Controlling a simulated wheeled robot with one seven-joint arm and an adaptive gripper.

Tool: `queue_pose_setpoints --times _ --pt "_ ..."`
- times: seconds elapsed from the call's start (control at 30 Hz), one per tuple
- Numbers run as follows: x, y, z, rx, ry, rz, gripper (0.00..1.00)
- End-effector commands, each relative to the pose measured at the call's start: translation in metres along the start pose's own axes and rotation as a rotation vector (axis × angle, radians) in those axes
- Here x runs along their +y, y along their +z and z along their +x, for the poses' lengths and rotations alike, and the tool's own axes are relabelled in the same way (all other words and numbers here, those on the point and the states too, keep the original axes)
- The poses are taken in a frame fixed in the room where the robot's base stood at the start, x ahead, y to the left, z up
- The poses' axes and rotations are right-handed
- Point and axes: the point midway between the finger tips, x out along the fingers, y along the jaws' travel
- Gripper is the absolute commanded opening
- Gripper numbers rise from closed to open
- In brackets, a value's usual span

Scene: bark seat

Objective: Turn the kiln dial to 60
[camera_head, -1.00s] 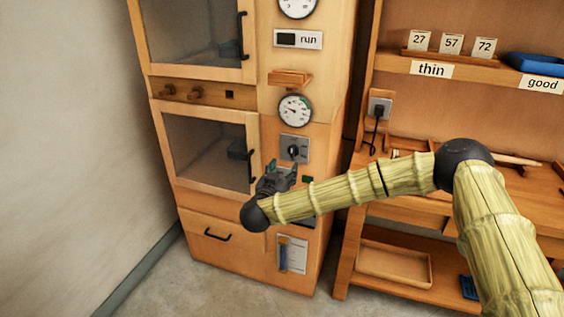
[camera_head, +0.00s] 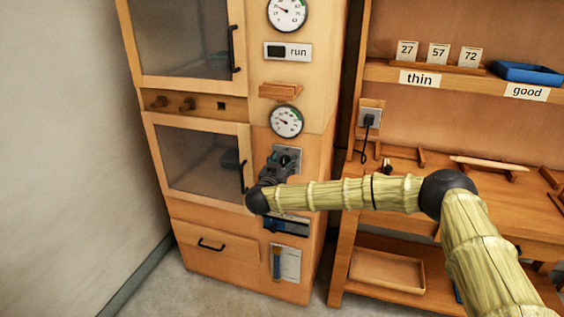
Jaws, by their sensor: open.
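The kiln (camera_head: 310,190) is a tall wooden cabinet with two glass doors. A black dial (camera_head: 284,158) on a grey plate (camera_head: 295,155) sits on its right panel, below a round gauge. My gripper (camera_head: 281,157) is open and right at the dial, with its fingers seeming to reach to both sides of it. Whether they touch it cannot be told. My gripper covers much of the dial and plate, so the dial's setting and markings cannot be read. The lower gauge (camera_head: 286,121) and the upper gauge (camera_head: 287,12) have white faces, too small to read exactly.
A small wooden ledge (camera_head: 280,91) juts out above the lower gauge. Black door handles (camera_head: 243,176) stick out left of my gripper. A workbench (camera_head: 440,185) with a shelf stands at the right. A blue tray (camera_head: 528,73) and number cards (camera_head: 438,54) are on the shelf.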

Motion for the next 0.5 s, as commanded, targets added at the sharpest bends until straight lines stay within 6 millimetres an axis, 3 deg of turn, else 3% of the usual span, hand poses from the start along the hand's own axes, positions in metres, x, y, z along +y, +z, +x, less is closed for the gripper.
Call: queue_pose_setpoints --times 0.33,0.5 --pt "0.0006 0.0003 0.003 0.0 0.0 0.0 0.54" --pt "0.0006 0.0003 0.0029 0.0 0.0 0.0 0.23"
